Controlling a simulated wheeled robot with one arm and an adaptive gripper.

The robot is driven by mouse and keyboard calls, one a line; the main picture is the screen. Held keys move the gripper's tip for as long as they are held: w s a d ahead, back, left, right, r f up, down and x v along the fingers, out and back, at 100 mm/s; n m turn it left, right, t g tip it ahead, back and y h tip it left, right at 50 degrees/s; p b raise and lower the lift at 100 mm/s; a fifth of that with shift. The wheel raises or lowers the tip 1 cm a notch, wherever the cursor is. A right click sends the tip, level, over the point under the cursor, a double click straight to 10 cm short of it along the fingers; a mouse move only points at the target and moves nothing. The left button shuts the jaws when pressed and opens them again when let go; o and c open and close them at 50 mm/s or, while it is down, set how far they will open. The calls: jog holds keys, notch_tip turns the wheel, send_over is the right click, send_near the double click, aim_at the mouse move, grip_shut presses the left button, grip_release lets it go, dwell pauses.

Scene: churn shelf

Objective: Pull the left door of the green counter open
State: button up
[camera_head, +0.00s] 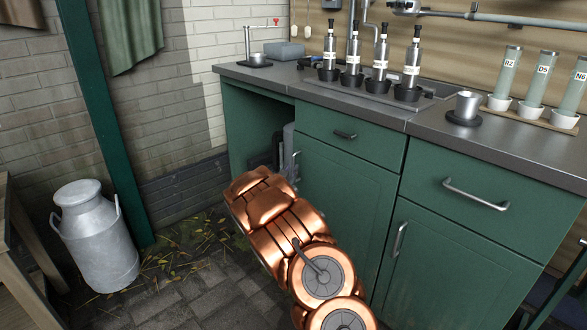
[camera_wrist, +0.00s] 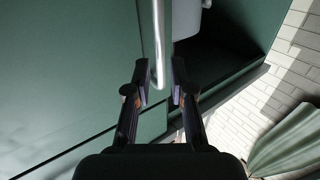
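The green counter (camera_head: 349,123) spans the right half of the head view. Its left door (camera_head: 348,200) is a green panel with an upright metal handle (camera_head: 296,160) by its left edge. In the head view the door looks flush with the front; I cannot tell whether it is slightly ajar. In the wrist view the handle (camera_wrist: 158,42) comes down between the fingers of my gripper (camera_wrist: 159,85). The fingers are apart, one on each side of the handle's end, with gaps showing. My copper arm hides the door's lower left part and most of the gripper in the head view.
Left of the door is an open, dark bay (camera_head: 252,125) holding a grey object. A drawer (camera_head: 350,130) sits above the door; another door (camera_head: 440,265) is to its right. A metal milk can (camera_head: 96,235) stands left. Bottles (camera_head: 412,66) stand on the worktop.

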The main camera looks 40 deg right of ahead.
aim_at(294, 165)
jog(key=shift+b+x, duration=0.45)
jog(key=shift+x, duration=1.55)
grip_shut()
